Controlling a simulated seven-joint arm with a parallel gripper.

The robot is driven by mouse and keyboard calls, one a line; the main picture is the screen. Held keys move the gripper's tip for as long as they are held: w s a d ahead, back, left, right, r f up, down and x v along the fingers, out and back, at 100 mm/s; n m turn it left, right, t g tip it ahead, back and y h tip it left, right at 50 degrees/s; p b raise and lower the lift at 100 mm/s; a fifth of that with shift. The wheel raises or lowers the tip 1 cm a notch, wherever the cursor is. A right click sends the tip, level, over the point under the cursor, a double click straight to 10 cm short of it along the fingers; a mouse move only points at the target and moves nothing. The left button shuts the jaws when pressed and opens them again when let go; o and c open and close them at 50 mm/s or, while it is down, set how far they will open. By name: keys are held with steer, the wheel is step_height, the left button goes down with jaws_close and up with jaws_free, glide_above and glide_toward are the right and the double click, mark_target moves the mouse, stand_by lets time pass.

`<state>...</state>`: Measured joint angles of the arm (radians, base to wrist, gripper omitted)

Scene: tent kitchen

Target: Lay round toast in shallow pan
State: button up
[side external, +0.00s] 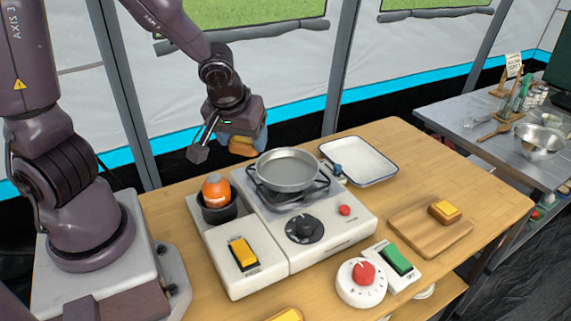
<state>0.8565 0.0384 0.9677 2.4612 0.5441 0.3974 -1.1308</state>
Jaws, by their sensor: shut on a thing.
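My gripper (247,138) hangs above the table, behind and to the left of the shallow pan. It is shut on a brown-orange piece, apparently the round toast (241,149); the gripper body hides part of it, so its full shape is not clear. The toast is apart from the pan and looks raised above the table. The shallow grey metal pan (288,172) sits on the burner of a white stove (330,222). Its inside looks empty.
A white tray (358,162) stands behind right of the pan. A wooden board (418,232) with a yellow-topped square piece (445,211) lies at right. An orange canister (216,190) stands left of the pan. A dial (361,282) and green switch (397,259) are in front.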

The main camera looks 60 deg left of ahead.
steer(key=w+a+f, duration=0.2)
steer(key=w+f, duration=0.1)
steer(key=w, duration=0.3)
glide_above(287, 173)
steer(key=s+d, duration=0.1)
steer(key=f, duration=0.5)
steer(key=shift+s, duration=0.2)
steer(key=shift+w+f, duration=0.2)
steer(key=shift+f, duration=1.6)
steer(key=shift+f, duration=0.15)
steer(key=o, duration=0.9)
